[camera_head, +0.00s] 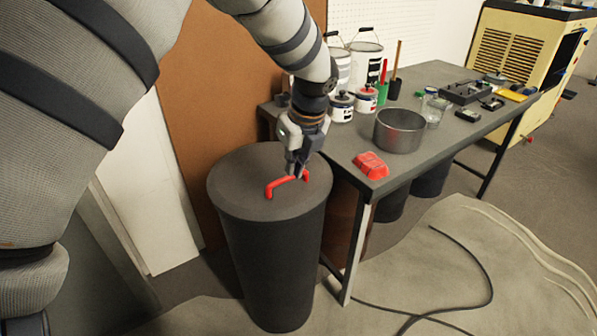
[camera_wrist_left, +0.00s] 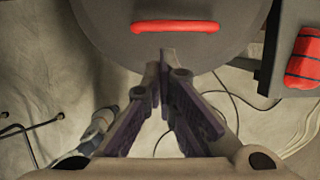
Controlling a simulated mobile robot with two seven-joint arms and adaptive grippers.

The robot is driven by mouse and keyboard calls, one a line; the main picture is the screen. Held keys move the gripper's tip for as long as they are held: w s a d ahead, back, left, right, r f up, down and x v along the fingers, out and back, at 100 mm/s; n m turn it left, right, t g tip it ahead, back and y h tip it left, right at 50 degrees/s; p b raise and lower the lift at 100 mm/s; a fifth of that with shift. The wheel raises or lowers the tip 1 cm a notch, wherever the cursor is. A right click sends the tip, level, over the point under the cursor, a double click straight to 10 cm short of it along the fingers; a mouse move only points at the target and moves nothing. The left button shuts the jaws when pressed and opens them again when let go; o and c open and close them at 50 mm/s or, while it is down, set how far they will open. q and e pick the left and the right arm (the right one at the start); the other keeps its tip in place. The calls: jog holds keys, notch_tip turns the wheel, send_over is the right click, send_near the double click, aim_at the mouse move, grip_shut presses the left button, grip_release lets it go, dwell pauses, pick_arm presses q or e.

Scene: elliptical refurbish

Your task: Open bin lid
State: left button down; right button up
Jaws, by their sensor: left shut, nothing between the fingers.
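The bin (camera_head: 275,250) is a tall dark grey cylinder standing on the floor, left of the table. Its flat round lid (camera_head: 237,180) lies level on top and looks closed. A red handle (camera_head: 287,184) stands on the lid; it also shows in the left wrist view (camera_wrist_left: 175,27), ahead of the fingertips. My left gripper (camera_head: 299,174) points down at the lid, close to the handle's right end. Its fingertips meet in the wrist view (camera_wrist_left: 166,55), with nothing between them. My right gripper is not in view.
The table (camera_head: 345,160) stands right beside the bin. A red object (camera_head: 370,165) and a metal pot (camera_head: 399,130) are near its edge, with paint cans (camera_head: 365,62) behind. A brown board (camera_head: 215,85) is behind the bin. A black cable (camera_head: 465,270) lies on the floor.

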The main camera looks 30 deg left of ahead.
aim_at(285, 197)
pick_arm(q)
jog(key=x, duration=0.8)
jog(key=shift+s+d+f+b, duration=0.1)
jog(key=shift+s+b, duration=0.1)
jog(key=shift+b, duration=0.15)
jog(key=shift+w+f, duration=0.15)
jog(key=shift+f, duration=0.1)
